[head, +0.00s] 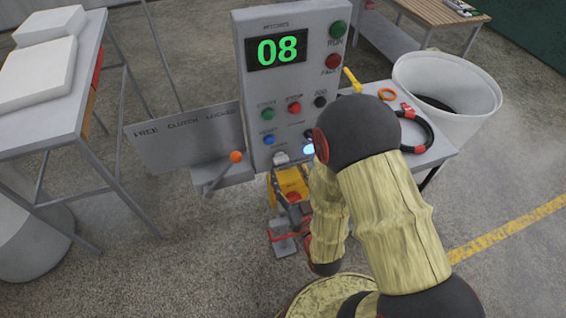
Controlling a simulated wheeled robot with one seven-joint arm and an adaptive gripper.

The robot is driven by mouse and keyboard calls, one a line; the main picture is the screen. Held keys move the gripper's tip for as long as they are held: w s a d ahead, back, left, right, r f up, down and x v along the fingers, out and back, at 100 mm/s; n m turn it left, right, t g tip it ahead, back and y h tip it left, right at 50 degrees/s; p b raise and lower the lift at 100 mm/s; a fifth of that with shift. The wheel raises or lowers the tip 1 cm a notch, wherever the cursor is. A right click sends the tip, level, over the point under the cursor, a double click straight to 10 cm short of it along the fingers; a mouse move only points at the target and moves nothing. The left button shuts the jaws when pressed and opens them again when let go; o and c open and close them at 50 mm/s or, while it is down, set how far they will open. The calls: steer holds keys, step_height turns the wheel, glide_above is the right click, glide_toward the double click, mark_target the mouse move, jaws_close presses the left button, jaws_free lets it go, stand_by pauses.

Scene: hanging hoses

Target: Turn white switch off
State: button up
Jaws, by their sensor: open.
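A grey control panel (257,105) stands in the middle of the head view. A small white part (281,158), which looks like the white switch, sits low on its front. Its on or off position is too small to tell. A bright bluish-white light (308,149) glows just right of it, beside my arm. My arm comes in from the lower right and bends down in front of the panel. My gripper (293,207) is open, below the white part and partly hidden by my arm. I see nothing held in it. Contact with the panel cannot be made out.
An orange-knobbed lever (236,157) sticks out at left beside a labelled plate (187,135).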

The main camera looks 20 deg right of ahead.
mark_target(282, 163)
steer(key=w, duration=0.5)
steer(key=c, duration=0.4)
steer(key=c, duration=0.7)
steer(key=shift+c, duration=0.3)
steer(key=shift+f+n+b, duration=0.1)
steer(key=shift+n+b, duration=0.25)
steer(key=shift+n, duration=0.05)
steer(key=n+b, duration=0.3)
steer(key=n, duration=0.1)
steer(key=shift+a, duration=0.1)
steer(key=shift+n+b, duration=1.4)
steer(key=shift+n, duration=0.6)
